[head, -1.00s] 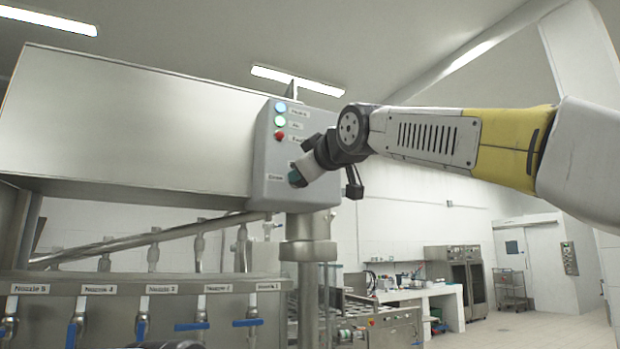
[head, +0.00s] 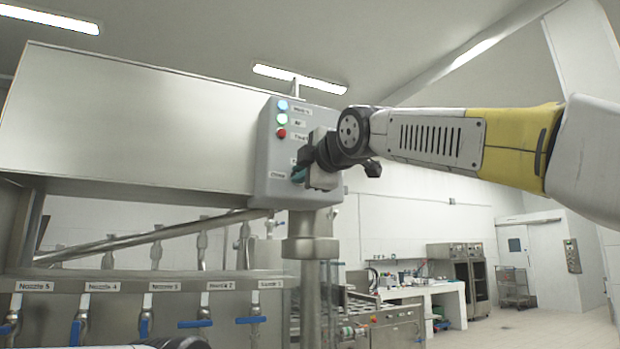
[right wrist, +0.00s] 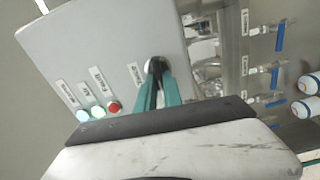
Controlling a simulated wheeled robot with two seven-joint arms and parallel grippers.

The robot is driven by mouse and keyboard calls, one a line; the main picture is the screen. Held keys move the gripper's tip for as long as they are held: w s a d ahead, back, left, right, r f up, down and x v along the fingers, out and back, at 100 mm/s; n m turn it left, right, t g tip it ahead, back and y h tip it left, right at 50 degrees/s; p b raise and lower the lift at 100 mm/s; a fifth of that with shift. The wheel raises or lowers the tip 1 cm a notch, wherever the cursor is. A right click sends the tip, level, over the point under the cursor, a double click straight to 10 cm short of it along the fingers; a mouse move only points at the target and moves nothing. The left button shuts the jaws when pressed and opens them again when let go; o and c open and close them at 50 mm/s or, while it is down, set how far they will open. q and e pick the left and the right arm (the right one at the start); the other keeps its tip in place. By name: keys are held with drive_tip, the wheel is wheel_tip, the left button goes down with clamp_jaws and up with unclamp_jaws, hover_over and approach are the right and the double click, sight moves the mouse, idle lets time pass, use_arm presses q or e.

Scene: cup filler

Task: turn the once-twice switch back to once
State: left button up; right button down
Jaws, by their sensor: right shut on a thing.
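The grey control box (head: 285,150) hangs beside the steel housing in the head view. The once-twice switch is a small round knob low on its face; in the right wrist view the knob (right wrist: 153,64) shows at the ends of my teal fingers. My right gripper (head: 299,175) reaches the box from the right and is shut on the switch. It also shows in the right wrist view (right wrist: 158,76). The gripper covers most of the switch, so I cannot tell which way it points. My left gripper is not in view.
A blue, a pale green and a red button (head: 281,133) sit above the switch, close to my wrist. A steel post (head: 310,250) stands under the box. Several nozzles with blue-handled valves (head: 147,325) line the lower left. Open room lies to the right.

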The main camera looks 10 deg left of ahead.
drive_tip(key=shift+f+n, duration=0.15)
drive_tip(key=shift+n, duration=0.35)
drive_tip(key=c, duration=1.5)
unclamp_jaws()
drive_tip(key=v, duration=0.8)
